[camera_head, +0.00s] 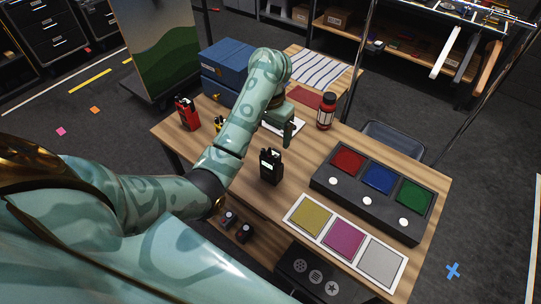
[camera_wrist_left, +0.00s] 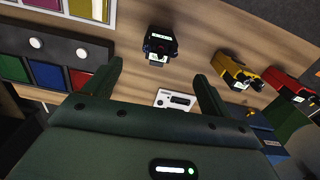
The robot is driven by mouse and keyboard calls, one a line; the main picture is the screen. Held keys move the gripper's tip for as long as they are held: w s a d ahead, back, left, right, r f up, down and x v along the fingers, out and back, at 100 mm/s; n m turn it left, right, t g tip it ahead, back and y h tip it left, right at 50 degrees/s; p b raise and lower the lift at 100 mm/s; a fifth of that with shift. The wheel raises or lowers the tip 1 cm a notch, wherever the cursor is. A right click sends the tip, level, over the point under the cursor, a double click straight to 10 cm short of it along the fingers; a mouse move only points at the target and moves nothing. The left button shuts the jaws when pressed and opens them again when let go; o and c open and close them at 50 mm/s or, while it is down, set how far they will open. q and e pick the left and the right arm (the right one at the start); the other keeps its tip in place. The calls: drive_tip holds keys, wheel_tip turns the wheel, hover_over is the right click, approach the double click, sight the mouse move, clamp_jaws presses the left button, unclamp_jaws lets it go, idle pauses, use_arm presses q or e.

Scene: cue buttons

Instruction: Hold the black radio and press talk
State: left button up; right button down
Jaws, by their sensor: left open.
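The black radio (camera_head: 270,167) stands upright on the wooden table (camera_head: 245,192) near its middle. In the left wrist view the radio (camera_wrist_left: 160,42) is ahead of the fingers and apart from them. My left gripper (camera_head: 284,130) is over the table, behind the black radio in the head view. In the left wrist view its two fingers (camera_wrist_left: 157,82) are spread, with nothing between them but a view of the table and a white card. I cannot make out a talk button on the radio. My right gripper is not in view.
A red radio (camera_head: 187,113) and a partly hidden yellow radio (camera_head: 219,125) stand to the left. A dark panel (camera_head: 330,183) holds red, blue and green squares with white buttons. A colour card (camera_head: 327,240) lies before it.

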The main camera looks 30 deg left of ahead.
sight(270, 157)
use_arm(q)
wheel_tip(270, 157, down, 12)
drive_tip(key=b, duration=0.4)
drive_tip(key=shift+r, duration=0.1)
drive_tip(key=c, duration=1.2)
idle(0.9)
drive_tip(key=o, duration=1.2)
